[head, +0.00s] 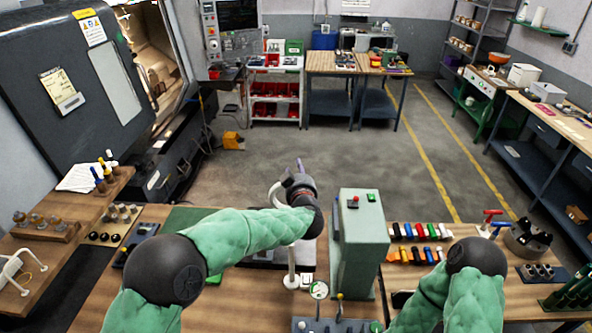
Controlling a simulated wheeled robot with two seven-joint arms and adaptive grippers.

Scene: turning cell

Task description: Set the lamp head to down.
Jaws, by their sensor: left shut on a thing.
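My left gripper (298,177) is at the top of the lamp, shut on what appears to be the lamp head. The head is mostly hidden behind the gripper and wrist, so its tilt cannot be told. My right arm is folded at the lower right, and its gripper does not show.
The grey-green box (360,240) stands close right of the lamp. A gauge (318,290) and levers are in front. Rows of coloured-handled tools (420,232) lie to the right. A lathe (80,95) stands at the left.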

